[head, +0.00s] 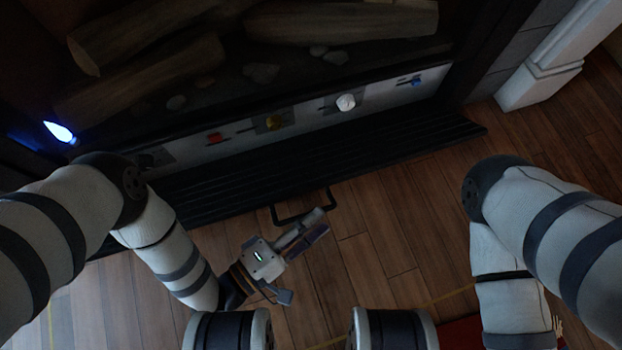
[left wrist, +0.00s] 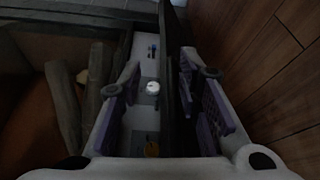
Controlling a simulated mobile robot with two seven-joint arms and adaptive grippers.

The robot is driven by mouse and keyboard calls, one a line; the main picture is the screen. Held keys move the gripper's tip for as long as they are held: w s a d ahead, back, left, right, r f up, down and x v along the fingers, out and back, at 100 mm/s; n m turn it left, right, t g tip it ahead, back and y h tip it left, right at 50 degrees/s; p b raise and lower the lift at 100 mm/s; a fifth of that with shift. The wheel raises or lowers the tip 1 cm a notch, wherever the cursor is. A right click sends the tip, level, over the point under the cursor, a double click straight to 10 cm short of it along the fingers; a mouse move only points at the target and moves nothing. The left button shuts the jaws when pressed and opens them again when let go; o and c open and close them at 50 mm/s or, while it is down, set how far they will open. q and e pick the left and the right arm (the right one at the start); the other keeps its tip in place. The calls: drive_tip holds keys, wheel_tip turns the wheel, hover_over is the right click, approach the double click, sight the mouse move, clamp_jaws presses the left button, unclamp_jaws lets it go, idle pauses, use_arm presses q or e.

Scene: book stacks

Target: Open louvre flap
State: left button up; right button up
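The black slatted louvre flap (head: 330,157) runs along the base of the fireplace, with a dark bar handle (head: 278,217) on its front edge. It stands out from the pale control strip (head: 312,115), whose coloured knobs show above it. My left gripper (head: 313,226) is at the handle, overlapping its right part; contact is unclear. In the left wrist view, my left gripper (left wrist: 163,100) has its purple-padded fingers apart. The flap (left wrist: 176,75) shows as a dark upright band between them, nearer the right finger. My right gripper is outside the views.
Logs (head: 345,20) lie in the fireplace above the strip. A glowing blue bulb (head: 60,132) is at the left. A white post base (head: 540,82) stands at the upper right. Wooden floor (head: 385,235) lies bare before the flap. A red patch (head: 462,333) shows at the bottom.

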use_arm(q)
drive_tip(key=shift+r, duration=1.2)
drive_tip(key=shift+s, duration=0.1)
drive_tip(key=f+v, duration=0.2)
drive_tip(key=v, duration=1.1)
drive_tip(key=shift+s+a+p, duration=0.3)
drive_tip(key=shift+p, duration=0.15)
drive_tip(key=shift+f, duration=0.15)
